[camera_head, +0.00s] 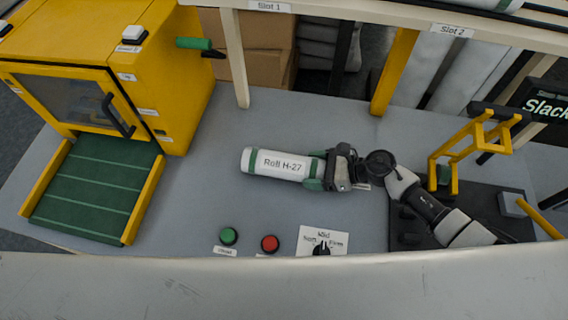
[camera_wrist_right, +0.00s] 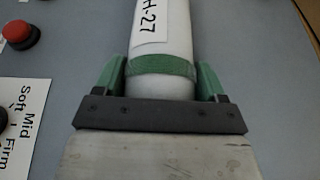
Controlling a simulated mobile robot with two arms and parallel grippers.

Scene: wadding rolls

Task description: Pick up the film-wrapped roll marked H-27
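The film-wrapped Roll H-27 (camera_head: 272,164) is a white cylinder with green bands, lying sideways on the grey table in the head view. My right gripper (camera_head: 318,172) is at its right end, with one green finger on each side. In the right wrist view the roll (camera_wrist_right: 163,45) runs between the two fingers (camera_wrist_right: 163,78), and both fingers appear flush against its sides near the green band. The gap under the roll, if any, cannot be seen. My left gripper is not in view.
A yellow machine (camera_head: 180,75) with a green ramp (camera_head: 95,185) stands at the left. A green button (camera_head: 228,236), a red button (camera_head: 270,243) and a dial (camera_head: 321,248) line the front edge. A yellow frame (camera_head: 455,150) stands on a dark mat at the right. A shelf runs along the back.

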